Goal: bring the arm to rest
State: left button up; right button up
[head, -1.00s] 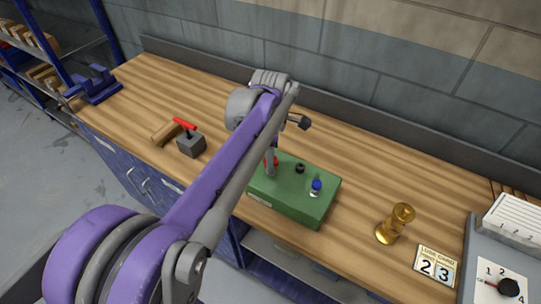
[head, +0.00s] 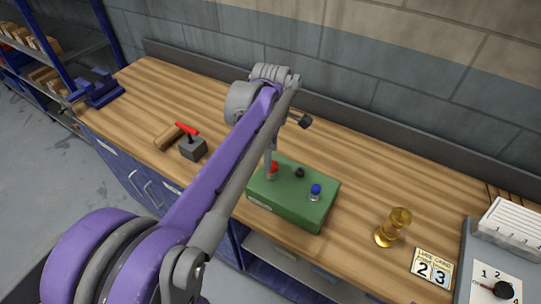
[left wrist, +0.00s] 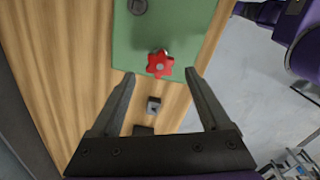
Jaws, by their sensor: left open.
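My left gripper (left wrist: 160,75) is open in the left wrist view, its two fingers spread wide with nothing held between them. A red star-shaped knob (left wrist: 160,63) on a green box (left wrist: 185,25) shows just beyond and between the fingertips. In the head view, my purple and grey left arm reaches across the bench to the green box (head: 290,209). A grey finger (head: 268,163) of the gripper shows beside and above the red knob (head: 273,170); the rest is hidden behind the arm. My right gripper is not in view.
The box also carries a black knob (head: 300,172) and a blue knob (head: 316,189). A grey block with a red handle (head: 193,148) stands left of the arm. A brass piece (head: 393,228), a number card (head: 432,268) and a grey panel (head: 470,235) are at right.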

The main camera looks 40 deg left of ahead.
pick_arm(q)
notch_tip(320, 180, up, 2)
jog(key=shift+w+r+p, duration=0.1)
jog(key=shift+r+p, duration=0.15)
jog(key=shift+p, duration=0.15)
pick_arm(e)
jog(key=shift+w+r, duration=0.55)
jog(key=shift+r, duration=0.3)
pick_arm(q)
jog(key=shift+f, duration=0.1)
